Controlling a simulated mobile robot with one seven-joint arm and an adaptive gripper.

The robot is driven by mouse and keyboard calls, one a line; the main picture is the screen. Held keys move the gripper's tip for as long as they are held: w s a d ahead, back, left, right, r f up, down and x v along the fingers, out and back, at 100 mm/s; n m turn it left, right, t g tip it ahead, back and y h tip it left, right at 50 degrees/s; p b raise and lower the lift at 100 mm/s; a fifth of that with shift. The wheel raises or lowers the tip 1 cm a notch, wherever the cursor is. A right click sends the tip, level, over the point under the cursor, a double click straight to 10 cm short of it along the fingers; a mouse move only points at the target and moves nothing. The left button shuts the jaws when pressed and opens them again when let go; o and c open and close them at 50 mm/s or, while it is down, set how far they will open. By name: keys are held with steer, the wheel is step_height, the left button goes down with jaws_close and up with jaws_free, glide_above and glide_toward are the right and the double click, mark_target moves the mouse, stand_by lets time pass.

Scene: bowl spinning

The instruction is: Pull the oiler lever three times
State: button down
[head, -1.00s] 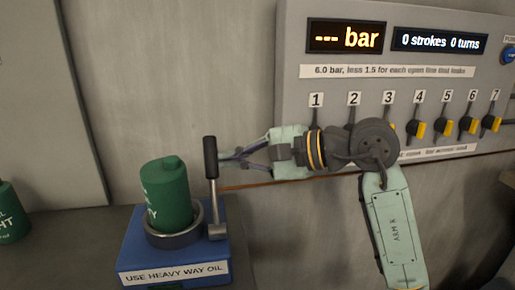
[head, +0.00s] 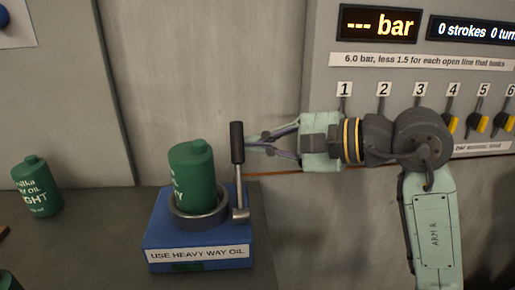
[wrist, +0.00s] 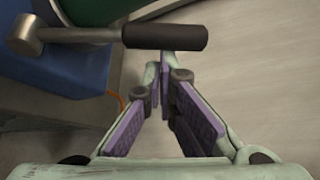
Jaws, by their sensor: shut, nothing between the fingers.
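The oiler lever (head: 237,143) has a black grip on a grey metal arm and stands upright at the right side of the blue oiler base (head: 158,235). A green oil bottle (head: 192,177) sits in the base's grey ring. My gripper (head: 250,143) is shut and empty, its tips just right of the lever's black grip. In the wrist view the grip (wrist: 165,37) lies across, just beyond my closed fingertips (wrist: 160,68). Whether the tips touch it I cannot tell. The base label reads "USE HEAVY WAY OIL". The display (head: 378,24) reads "--- bar".
A second green bottle (head: 37,187), its label ending in "GHT", stands on the grey bench at left. The stroke display (head: 475,30) shows 0 strokes. The wall behind the lever is bare.

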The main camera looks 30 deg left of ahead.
steer(key=shift+s+d+r+b, duration=0.1)
steer(key=shift+s+b, duration=0.05)
steer(key=shift+b, duration=0.35)
steer(key=s+n+y+b, duration=0.1)
steer(key=b, duration=0.2)
steer(key=s+d+n+b, duration=0.1)
steer(key=b, duration=0.1)
steer(key=shift+d+r+t+y+b, duration=0.2)
steer(key=shift+t+y+b, duration=0.2)
steer(key=s+d+r+n+g+y+b, duration=0.1)
steer(key=s+d+n+y+b, duration=0.3)
steer(key=n+b, duration=0.4)
steer(key=s+d+b, duration=0.1)
steer(key=s+b, duration=0.1)
steer(key=b, duration=0.2)
steer(key=shift+s+g+y, duration=0.3)
steer(key=shift+s+g, duration=0.1)
steer(key=shift+n, duration=0.3)
steer(key=shift+d, duration=0.2)
steer(key=v, duration=1.1)
steer(key=shift+d, duration=0.4)
steer(key=shift+w, duration=0.1)
